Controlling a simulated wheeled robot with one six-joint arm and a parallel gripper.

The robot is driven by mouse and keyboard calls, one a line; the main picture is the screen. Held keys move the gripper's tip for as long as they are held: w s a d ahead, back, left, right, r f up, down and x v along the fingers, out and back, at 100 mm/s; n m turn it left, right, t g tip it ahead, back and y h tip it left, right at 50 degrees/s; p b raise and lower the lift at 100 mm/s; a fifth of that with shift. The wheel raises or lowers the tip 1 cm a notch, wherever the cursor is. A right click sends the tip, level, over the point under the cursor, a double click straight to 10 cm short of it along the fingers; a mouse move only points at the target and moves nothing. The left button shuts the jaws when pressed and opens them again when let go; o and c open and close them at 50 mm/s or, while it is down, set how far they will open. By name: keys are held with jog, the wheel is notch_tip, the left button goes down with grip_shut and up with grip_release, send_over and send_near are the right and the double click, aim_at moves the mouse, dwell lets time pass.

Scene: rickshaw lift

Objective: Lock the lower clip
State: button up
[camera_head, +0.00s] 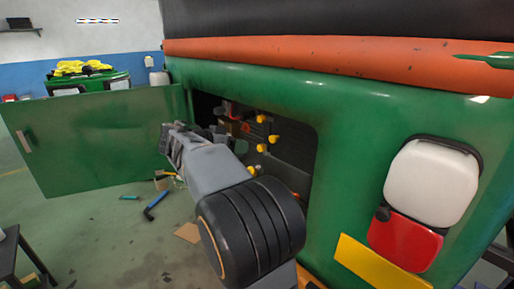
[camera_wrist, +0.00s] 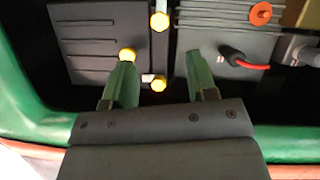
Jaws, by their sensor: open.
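My gripper (camera_wrist: 157,80) is open and empty, its two green fingers pointing into the dark compartment in the wrist view. A dark vertical bar with yellow knobs stands beyond and between the fingers. One yellow knob (camera_wrist: 159,22) is at its top and another (camera_wrist: 158,84) lower, between the fingers. A third yellow knob (camera_wrist: 127,54) is at the left fingertip; I cannot tell whether they touch. In the head view, several yellow knobs, one of them in the middle (camera_head: 273,139), show inside the compartment. I cannot tell which part is the lower clip. My arm hides much of the gripper there.
A ribbed grey box (camera_wrist: 90,45) lies left of the bar; another grey unit with an orange knob (camera_wrist: 261,13) and a red cable (camera_wrist: 248,64) lies right. The green compartment door (camera_head: 100,140) hangs open. The green body rim (camera_wrist: 290,143) borders the opening.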

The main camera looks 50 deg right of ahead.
aim_at(259, 148)
jog(key=p+x, duration=0.1)
jog(key=x, duration=0.8)
jog(key=shift+d, duration=0.1)
jog(key=c, duration=0.9)
